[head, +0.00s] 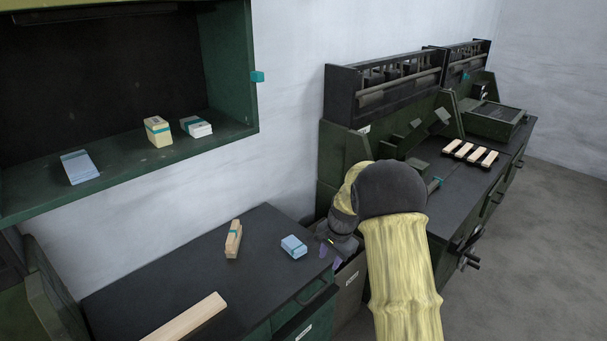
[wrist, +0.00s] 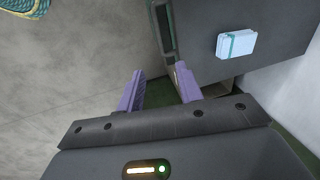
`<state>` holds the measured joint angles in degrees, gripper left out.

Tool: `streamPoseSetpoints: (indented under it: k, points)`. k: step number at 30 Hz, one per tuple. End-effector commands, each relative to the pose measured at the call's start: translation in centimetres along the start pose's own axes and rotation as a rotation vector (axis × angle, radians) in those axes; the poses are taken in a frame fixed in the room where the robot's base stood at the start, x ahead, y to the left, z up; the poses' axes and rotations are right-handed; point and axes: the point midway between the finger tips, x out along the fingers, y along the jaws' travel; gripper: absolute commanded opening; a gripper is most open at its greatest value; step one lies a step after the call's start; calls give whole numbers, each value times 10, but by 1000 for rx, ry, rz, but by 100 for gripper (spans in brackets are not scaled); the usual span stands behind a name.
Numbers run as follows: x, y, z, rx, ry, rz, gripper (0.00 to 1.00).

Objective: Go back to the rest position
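My gripper (wrist: 160,90) shows in the wrist view with its two purple fingers spread apart and nothing between them. In the head view my gripper (head: 331,255) hangs just right of the black-topped cabinet (head: 170,265), above a bin with a white label. My arm, in a yellow sleeve, reaches in from the bottom right and hides part of the bin and the bench behind.
A light-blue block (head: 294,246), a banded wood bundle (head: 233,239) and a plank (head: 188,318) lie on the cabinet. A green shelf (head: 130,172) holds several banded packs. A dark workbench (head: 455,185) bears pale slats (head: 470,153). Grey floor (head: 540,240) at right is clear.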

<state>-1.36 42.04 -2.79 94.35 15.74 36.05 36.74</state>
Motion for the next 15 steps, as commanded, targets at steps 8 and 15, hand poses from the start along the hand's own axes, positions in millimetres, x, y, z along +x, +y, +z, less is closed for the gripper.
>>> streamPoseSetpoints:
  k: [8, 15]
  points:
    - [-68, 29, 27, -167, 32, 11, 36]
    - [-146, 84, 76, -440, 77, 35, 36]
